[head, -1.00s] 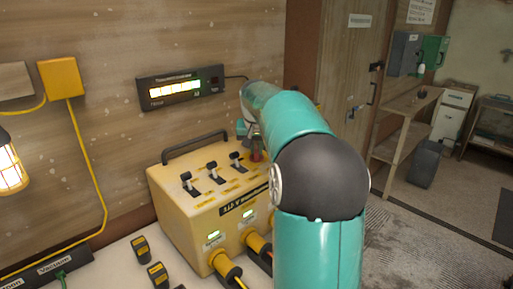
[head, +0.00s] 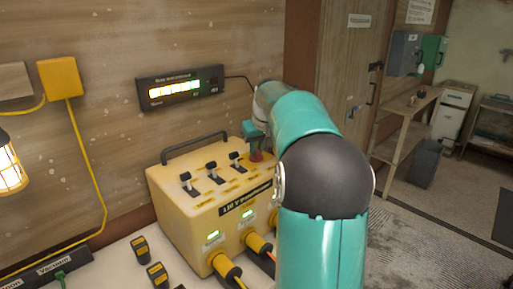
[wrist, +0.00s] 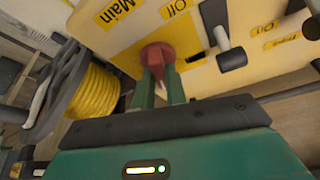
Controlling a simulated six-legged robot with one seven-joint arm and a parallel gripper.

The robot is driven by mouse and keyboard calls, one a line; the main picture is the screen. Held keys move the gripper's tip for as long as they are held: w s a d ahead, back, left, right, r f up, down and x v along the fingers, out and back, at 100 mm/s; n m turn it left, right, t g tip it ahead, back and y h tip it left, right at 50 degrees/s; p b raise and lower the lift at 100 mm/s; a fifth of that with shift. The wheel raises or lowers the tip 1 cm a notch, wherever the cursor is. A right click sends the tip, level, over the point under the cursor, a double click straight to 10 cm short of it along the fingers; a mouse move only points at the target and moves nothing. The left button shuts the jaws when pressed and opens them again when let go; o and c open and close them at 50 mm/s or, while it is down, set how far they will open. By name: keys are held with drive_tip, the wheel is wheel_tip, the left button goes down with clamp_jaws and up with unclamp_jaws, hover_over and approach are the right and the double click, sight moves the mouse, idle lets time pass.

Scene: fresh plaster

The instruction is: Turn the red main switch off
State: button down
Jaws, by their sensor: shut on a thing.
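The red main switch (head: 256,156) is a red knob on top of the yellow power box (head: 185,232), at its right end. In the wrist view the red knob (wrist: 158,54) sits beside yellow labels reading "Main" and what looks like "Off". My gripper (head: 254,146) reaches down over the knob from above. In the wrist view its two green fingers (wrist: 160,88) are shut on the knob, one on either side. The fingers partly hide the knob, so its exact setting is unclear.
Several black toggle switches (head: 212,169) stand left of the knob. A black handle (head: 195,144) runs along the box's back. Two green lamps glow on the front, above yellow plugs (head: 226,266). A lit display (head: 181,88) hangs on the wall. Coiled yellow cable (wrist: 92,92) shows in the wrist view.

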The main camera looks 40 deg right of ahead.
drive_tip(key=n+y, duration=0.1)
drive_tip(key=n, duration=0.2)
drive_tip(key=n+y, duration=0.1)
drive_tip(key=n, duration=0.2)
drive_tip(key=shift+d+n+y, duration=0.2)
drive_tip(key=shift+n+y, duration=0.1)
drive_tip(key=n+y, duration=0.1)
drive_tip(key=n, duration=0.2)
drive_tip(key=n+g+y, duration=0.1)
drive_tip(key=n, duration=0.2)
drive_tip(key=shift+w+d, duration=0.1)
idle(0.3)
drive_tip(key=c, duration=1.4)
unclamp_jaws()
drive_tip(key=shift+c, duration=0.2)
drive_tip(key=v, duration=1.3)
drive_tip(key=shift+d+r, duration=0.2)
drive_tip(key=shift+r, duration=0.2)
